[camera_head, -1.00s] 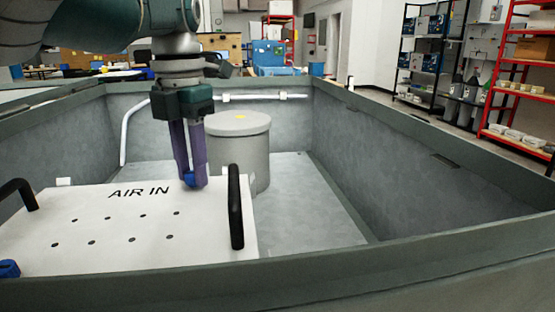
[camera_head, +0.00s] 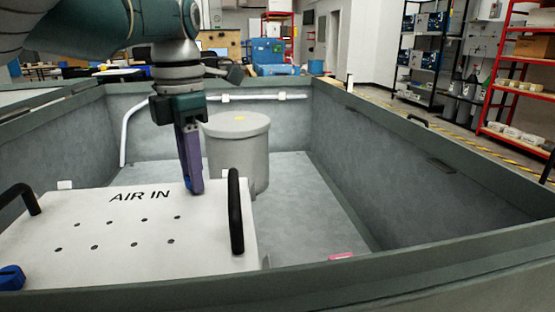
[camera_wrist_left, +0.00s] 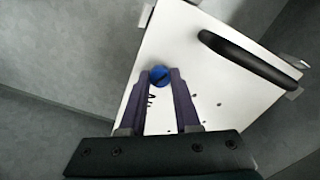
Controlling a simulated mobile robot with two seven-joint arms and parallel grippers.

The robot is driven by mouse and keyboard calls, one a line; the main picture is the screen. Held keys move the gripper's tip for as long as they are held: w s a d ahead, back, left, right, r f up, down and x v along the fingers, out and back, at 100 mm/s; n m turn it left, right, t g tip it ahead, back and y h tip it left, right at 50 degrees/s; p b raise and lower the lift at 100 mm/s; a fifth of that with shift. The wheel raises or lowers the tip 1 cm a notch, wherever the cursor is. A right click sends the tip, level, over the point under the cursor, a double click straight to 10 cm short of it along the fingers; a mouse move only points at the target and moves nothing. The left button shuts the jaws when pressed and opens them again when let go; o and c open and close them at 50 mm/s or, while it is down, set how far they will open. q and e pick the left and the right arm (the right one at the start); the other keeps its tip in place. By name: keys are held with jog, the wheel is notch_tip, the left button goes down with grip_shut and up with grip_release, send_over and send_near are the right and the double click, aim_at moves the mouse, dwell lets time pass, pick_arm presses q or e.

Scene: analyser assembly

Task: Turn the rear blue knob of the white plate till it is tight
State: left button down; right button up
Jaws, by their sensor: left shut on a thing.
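The white plate (camera_head: 110,235), marked "AIR IN", lies at the left of the grey box, with black handles at its left (camera_head: 21,196) and right (camera_head: 236,212). My left gripper (camera_head: 196,190) points down at the plate's rear edge. In the left wrist view the rear blue knob (camera_wrist_left: 159,77) sits between the fingertips of this gripper (camera_wrist_left: 161,73), near an edge of the plate (camera_wrist_left: 215,85). The gripper is shut on the knob. The fingers hide the knob in the head view. Another blue knob (camera_head: 11,278) is at the plate's front left. My right gripper is not in view.
A grey lidded cylinder (camera_head: 236,150) stands close behind and right of my left gripper. The box's walls (camera_head: 430,170) surround the work area. A small pink object (camera_head: 341,256) lies by the front wall.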

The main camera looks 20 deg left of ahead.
pick_arm(q)
jog(key=m, duration=0.4)
jog(key=shift+m+p, duration=0.3)
jog(key=shift+p, duration=0.05)
jog(key=m, duration=0.3)
jog(key=shift+m, duration=0.4)
jog(key=m, duration=0.4)
jog(key=shift+r+p, duration=0.1)
jog(key=shift+p, duration=0.2)
jog(key=m, duration=0.9)
jog(key=shift+m, duration=0.3)
jog(key=m, duration=1.3)
jog(key=shift+m, duration=0.3)
jog(key=m, duration=0.9)
jog(key=shift+m, duration=0.4)
jog(key=m, duration=0.4)
jog(key=shift+m, duration=0.3)
jog(key=m, duration=0.5)
jog(key=m+b, duration=0.1)
jog(key=m, duration=0.3)
jog(key=shift+m+b, duration=0.3)
jog(key=shift+m, duration=0.6)
jog(key=shift+f+m+b, duration=0.2)
jog(key=shift+m+b, duration=0.8)
jog(key=shift+r+m+b, duration=0.2)
jog(key=shift+m+b, duration=0.6)
jog(key=shift+b, duration=0.1)
